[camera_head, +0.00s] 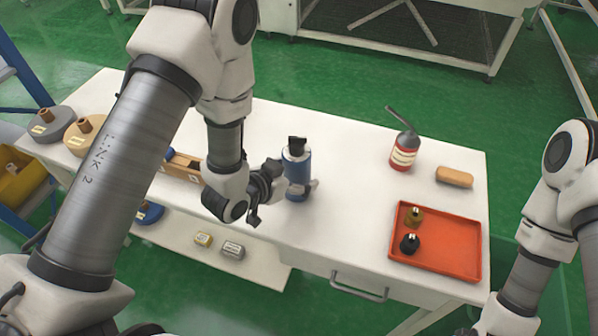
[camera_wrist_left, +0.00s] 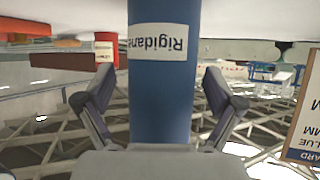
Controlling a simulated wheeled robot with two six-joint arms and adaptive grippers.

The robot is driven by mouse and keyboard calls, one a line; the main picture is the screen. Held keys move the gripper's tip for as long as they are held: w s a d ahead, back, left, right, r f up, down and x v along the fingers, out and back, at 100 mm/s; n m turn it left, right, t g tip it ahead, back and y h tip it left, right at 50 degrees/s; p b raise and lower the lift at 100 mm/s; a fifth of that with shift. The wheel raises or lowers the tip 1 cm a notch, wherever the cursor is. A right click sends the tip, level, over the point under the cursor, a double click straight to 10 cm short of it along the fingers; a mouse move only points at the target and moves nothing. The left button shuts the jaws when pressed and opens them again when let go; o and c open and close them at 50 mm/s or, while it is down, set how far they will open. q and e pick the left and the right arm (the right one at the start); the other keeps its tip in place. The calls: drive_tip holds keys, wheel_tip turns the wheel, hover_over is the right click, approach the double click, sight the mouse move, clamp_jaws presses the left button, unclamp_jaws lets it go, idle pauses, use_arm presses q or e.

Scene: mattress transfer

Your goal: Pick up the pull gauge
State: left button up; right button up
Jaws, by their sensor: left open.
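A blue upright cylinder (camera_head: 297,172) with a black top stands near the middle of the white table. No other thing in view is clearly a pull gauge, and I cannot tell whether this cylinder is one. My left gripper (camera_head: 284,190) is low beside it. In the left wrist view the cylinder (camera_wrist_left: 160,100) shows a white label reading "Rigidane", upside down. It stands between the two spread fingers of my left gripper (camera_wrist_left: 160,98), with a gap on both sides. My right arm shows at the right, but its gripper is out of view.
An orange tray (camera_head: 462,222) with two small weights lies at the table's right front. A red can (camera_head: 403,152) and a tan block (camera_head: 454,177) stand behind it. A wooden box (camera_head: 184,167) and two discs (camera_head: 52,125) are at the left. The table (camera_head: 340,225) is clear between cylinder and tray.

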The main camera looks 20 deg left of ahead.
use_arm(q)
drive_tip(key=shift+w+f, duration=0.25)
clamp_jaws()
drive_tip(key=shift+r, duration=0.1)
